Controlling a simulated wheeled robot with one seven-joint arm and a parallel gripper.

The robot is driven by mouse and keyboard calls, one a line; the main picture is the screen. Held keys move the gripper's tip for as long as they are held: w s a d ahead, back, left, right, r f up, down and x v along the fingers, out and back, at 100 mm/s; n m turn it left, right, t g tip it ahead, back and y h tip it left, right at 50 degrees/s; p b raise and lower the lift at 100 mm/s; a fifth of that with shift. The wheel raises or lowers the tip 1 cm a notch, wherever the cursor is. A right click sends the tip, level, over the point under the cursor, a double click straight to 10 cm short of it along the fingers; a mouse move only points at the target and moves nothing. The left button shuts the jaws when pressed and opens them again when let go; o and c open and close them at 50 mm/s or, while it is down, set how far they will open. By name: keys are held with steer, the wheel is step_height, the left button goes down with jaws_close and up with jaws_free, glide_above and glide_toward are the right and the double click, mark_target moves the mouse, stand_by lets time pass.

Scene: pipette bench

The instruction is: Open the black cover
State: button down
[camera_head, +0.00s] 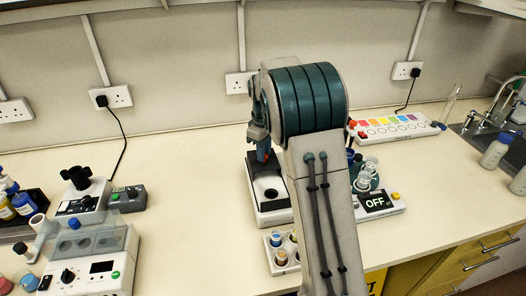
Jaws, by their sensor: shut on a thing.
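A small device with a white base (273,217) stands on the bench in the middle. Its black top shows a round dark well (271,194). The black cover (252,160) shows as a dark part at the back of the device, mostly hidden behind my gripper and arm. My gripper (264,158) points down at the back of the device and is shut on the cover, though the contact itself is hard to see. How far the cover is tilted cannot be told.
A rack with tubes (279,258) stands in front of the device. To the right are a unit reading OFF (375,201) and a white panel with coloured squares (395,127). A clear-lidded machine (90,265) stands at left. The bench between it and the device is clear.

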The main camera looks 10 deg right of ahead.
steer(key=c, duration=1.2)
jaws_free()
steer(key=shift+r, duration=0.1)
step_height(320, 180, up, 14)
steer(key=b, duration=0.1)
steer(key=shift+s, duration=0.1)
steer(key=s+m+t, duration=0.2)
steer(key=s+m, duration=0.3)
steer(key=s, duration=1.1)
steer(key=s+f+m+t, duration=0.1)
steer(key=s+f+m, duration=0.3)
steer(key=s, duration=1.1)
step_height(320, 180, down, 4)
steer(key=shift+s+a+r, duration=0.2)
steer(key=shift+s, duration=0.05)
